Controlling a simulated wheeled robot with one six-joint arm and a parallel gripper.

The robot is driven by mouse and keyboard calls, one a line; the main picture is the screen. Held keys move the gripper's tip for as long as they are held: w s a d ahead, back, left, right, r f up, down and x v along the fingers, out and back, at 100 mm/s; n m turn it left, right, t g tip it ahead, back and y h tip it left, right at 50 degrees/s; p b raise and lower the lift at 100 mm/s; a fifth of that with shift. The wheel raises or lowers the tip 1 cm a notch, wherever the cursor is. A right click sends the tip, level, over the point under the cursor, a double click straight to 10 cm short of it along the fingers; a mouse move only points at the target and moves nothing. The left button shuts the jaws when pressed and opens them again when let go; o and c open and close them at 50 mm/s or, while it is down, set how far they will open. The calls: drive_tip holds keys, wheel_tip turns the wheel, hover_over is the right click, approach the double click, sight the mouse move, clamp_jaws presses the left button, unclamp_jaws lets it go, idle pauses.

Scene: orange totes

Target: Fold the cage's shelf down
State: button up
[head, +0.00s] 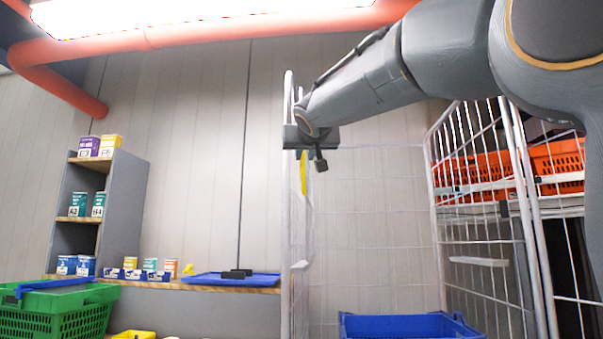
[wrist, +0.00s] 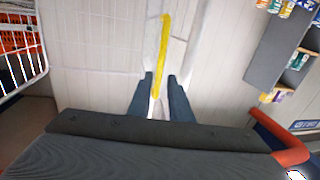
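The wire cage (head: 437,190) stands right of centre in the head view, with pale bars. Its left side (head: 289,220) is seen almost edge-on, and I cannot clearly tell the shelf from this side panel. A yellow strip (head: 304,172) runs upright there, just below my gripper (head: 318,160). In the wrist view, my gripper (wrist: 160,76) has its two dark fingers apart. The yellow strip (wrist: 164,45) passes between them in the picture, over a pale panel. I cannot tell whether the fingers touch it.
A blue crate (head: 410,325) sits low in the cage area. Orange totes (head: 475,180) stand behind the right side bars. At left are a grey shelf unit (head: 123,200) with tins, a blue tray (head: 215,279) on a ledge and a green basket (head: 55,315). A red pipe (head: 200,35) runs overhead.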

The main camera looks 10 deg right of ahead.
sight(303, 161)
drive_tip(key=w, duration=0.2)
drive_tip(key=w+p, duration=0.1)
drive_tip(key=w, duration=0.2)
drive_tip(key=w+d+p, duration=0.1)
drive_tip(key=w, duration=0.1)
drive_tip(key=shift+w, duration=0.3)
clamp_jaws()
